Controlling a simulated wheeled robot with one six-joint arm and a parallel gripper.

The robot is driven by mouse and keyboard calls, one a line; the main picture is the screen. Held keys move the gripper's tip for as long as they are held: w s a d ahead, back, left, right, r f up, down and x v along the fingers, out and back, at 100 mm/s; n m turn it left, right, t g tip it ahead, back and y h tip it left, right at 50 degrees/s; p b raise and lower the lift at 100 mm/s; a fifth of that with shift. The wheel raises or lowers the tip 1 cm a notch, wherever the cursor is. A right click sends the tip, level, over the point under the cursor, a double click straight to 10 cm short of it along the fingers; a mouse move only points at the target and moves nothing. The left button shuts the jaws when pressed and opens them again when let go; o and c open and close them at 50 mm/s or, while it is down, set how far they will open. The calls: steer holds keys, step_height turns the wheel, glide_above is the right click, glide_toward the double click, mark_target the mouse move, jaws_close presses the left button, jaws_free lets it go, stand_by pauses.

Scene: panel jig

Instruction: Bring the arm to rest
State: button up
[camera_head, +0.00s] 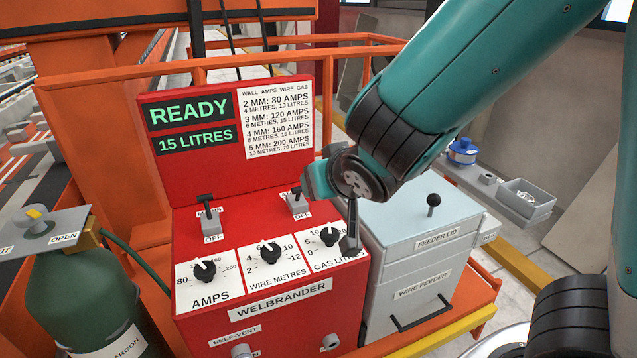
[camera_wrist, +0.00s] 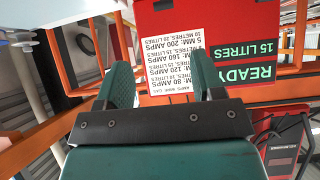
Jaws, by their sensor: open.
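My arm reaches in from the upper right of the head view, with its wrist and my gripper (camera_head: 318,178) above the right side of the red Welbrander (camera_head: 335,285). In the wrist view my gripper (camera_wrist: 161,72) is open, its two teal fingers apart with nothing between them. Beyond them the Welbrander's red upright panel (camera_wrist: 235,32) appears upside down. Its green display (camera_head: 191,124) reads READY and 15 LITRES. The wrist hides part of the Welbrander's right side. I cannot tell whether the dark upright piece below the wrist belongs to my gripper.
The grey wire feeder (camera_head: 408,278) stands just right of the Welbrander, with a black-knobbed lever (camera_head: 433,203) on top. A green argon cylinder (camera_head: 90,290) stands at the left. Orange rails (camera_head: 250,62) run behind. Three knobs and two switches are on the Welbrander's face.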

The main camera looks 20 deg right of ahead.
steer(key=shift+s+a+r, duration=0.15)
steer(key=shift+s+r, duration=0.05)
steer(key=shift+s, duration=0.1)
steer(key=shift+a, duration=0.15)
steer(key=s+a+r+n+g+y, duration=0.2)
steer(key=s+g, duration=0.3)
steer(key=s, duration=0.5)
steer(key=s+a+r+n+g+y, duration=0.1)
steer(key=s+n+g, duration=0.4)
steer(key=s, duration=0.5)
steer(key=shift+a+r+g+y, duration=0.35)
steer(key=shift+a+y, duration=0.45)
steer(key=shift+a, duration=0.45)
